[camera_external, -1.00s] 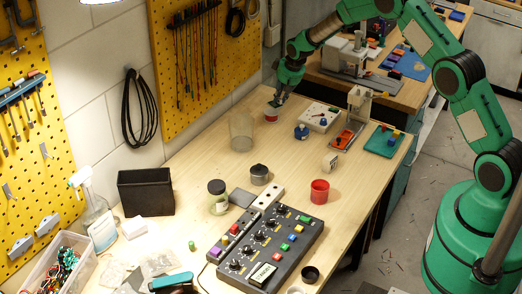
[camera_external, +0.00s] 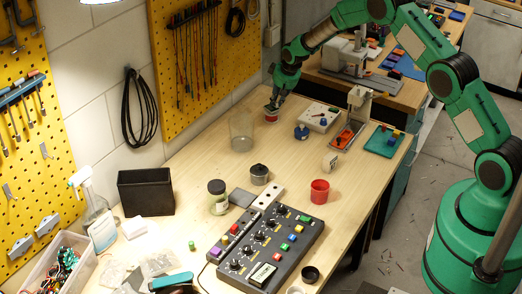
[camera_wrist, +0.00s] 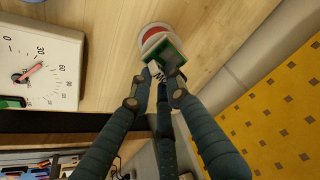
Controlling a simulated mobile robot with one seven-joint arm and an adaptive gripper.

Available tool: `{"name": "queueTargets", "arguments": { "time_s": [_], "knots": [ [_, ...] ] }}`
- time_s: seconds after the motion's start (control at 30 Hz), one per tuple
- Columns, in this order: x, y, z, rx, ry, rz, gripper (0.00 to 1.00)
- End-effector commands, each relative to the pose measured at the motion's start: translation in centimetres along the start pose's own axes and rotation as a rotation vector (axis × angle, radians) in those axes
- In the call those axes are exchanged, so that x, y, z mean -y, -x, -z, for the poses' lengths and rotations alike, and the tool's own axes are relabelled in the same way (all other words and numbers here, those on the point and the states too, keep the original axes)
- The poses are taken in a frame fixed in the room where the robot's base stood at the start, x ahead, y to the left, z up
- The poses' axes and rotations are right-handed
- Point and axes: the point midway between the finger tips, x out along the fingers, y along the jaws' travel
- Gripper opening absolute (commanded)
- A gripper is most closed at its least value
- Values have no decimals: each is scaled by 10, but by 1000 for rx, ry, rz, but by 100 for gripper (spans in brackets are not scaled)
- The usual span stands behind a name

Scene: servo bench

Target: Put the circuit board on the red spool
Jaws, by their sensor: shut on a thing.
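The red spool (camera_external: 271,117) stands near the far wall side of the bench, under my gripper. In the wrist view it shows as a pale ring with a red middle (camera_wrist: 153,35). The green circuit board (camera_wrist: 172,52) is between my fingertips and overlaps the near side of the spool in that view. I cannot tell whether it touches the spool. My gripper (camera_wrist: 158,80) is shut on the board; in the outside view my gripper (camera_external: 273,106) points down just over the spool. The board is too small to make out clearly there.
A white dial meter (camera_wrist: 38,62) lies left of the spool in the wrist view. In the outside view, a blue piece (camera_external: 301,132) and a clear cylinder (camera_external: 241,132) stand nearby. A red cup (camera_external: 319,191) is farther forward. The yellow pegboard wall (camera_external: 207,60) is close behind.

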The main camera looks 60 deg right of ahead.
Motion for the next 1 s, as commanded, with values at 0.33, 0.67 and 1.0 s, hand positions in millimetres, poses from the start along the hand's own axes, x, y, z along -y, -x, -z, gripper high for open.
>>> {"name": "queueTargets", "arguments": {
  "time_s": [0.33,0.67,1.0],
  "knots": [
    [0,-8,-4,0,0,0,0],
    [0,-11,-4,-1,0,0,32],
    [0,-11,-4,0,0,0,35]
  ]
}}
